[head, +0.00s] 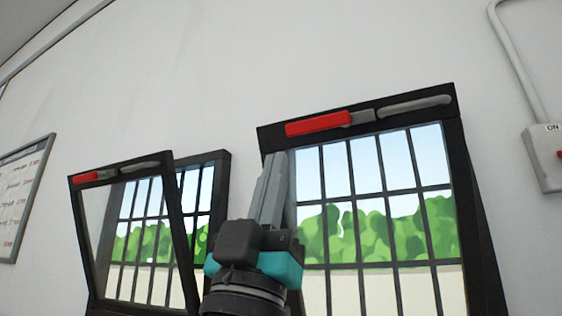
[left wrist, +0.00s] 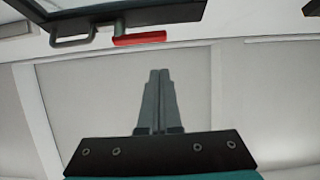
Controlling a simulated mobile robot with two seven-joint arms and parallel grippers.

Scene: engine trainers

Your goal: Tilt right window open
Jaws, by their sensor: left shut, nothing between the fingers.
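The right window (head: 390,118) has a black frame, with a red piece (head: 318,124) and a grey handle (head: 414,106) along its top bar. A dark wedge shows along its right side, so its sash appears to lean out at the top; its lower edge is out of view. My left gripper (head: 278,160) points up in front of its left side, fingers shut and empty, tips just below the top bar's left end. In the left wrist view the shut fingers (left wrist: 159,75) stand apart from a red piece (left wrist: 140,38) and grey handle (left wrist: 72,41) on a dark bar. My right gripper is not in view.
The left window (head: 122,170) is tilted out at the top, away from its outer frame (head: 222,165). A switch box (head: 545,160) with a conduit is on the wall at right. A whiteboard (head: 22,185) hangs at far left. The wall above the windows is clear.

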